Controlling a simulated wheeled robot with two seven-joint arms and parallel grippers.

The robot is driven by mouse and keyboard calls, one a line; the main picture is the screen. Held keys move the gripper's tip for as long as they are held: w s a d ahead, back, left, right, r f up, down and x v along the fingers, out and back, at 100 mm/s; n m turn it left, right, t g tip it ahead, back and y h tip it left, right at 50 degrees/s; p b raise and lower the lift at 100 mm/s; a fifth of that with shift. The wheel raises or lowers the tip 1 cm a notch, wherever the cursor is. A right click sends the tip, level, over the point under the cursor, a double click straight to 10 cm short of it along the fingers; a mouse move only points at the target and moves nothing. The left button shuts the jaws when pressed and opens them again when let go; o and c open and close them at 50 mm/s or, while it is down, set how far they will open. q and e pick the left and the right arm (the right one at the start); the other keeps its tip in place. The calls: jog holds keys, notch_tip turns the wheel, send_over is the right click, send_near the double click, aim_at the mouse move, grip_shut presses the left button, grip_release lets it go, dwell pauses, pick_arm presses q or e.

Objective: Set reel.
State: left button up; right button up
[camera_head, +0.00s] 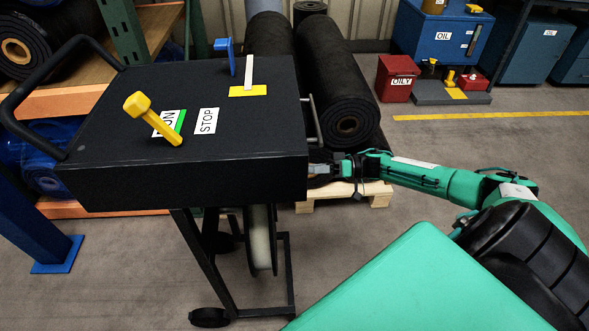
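A black cart (220,80) with a flat top stands at the left centre. A yellow-knobbed lever (152,118) rises beside labels reading ON and STOP (206,121). A blue lever (230,56) stands at the top's far side. A pale reel with a dark rim (260,240) shows upright under the cart, its upper part hidden by the cart body. My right gripper (319,170) is at the cart's right side, just below the side handle (312,122). Its fingertips are small and partly hidden, so I cannot tell if they are shut or touching. My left gripper is out of view.
Large black rolls (335,80) lie on a wooden pallet (350,192) behind the cart. A red OILY bin (397,78) and a blue OIL cabinet (438,38) stand at the back right. A blue post (35,220) is at left. Floor (480,160) at right is clear.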

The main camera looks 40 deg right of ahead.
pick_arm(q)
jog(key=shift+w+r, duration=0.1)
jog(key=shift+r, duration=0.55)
pick_arm(e)
jog(key=v, duration=0.6)
jog(key=shift+d, duration=0.3)
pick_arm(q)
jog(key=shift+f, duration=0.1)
pick_arm(e)
jog(key=shift+s, duration=0.1)
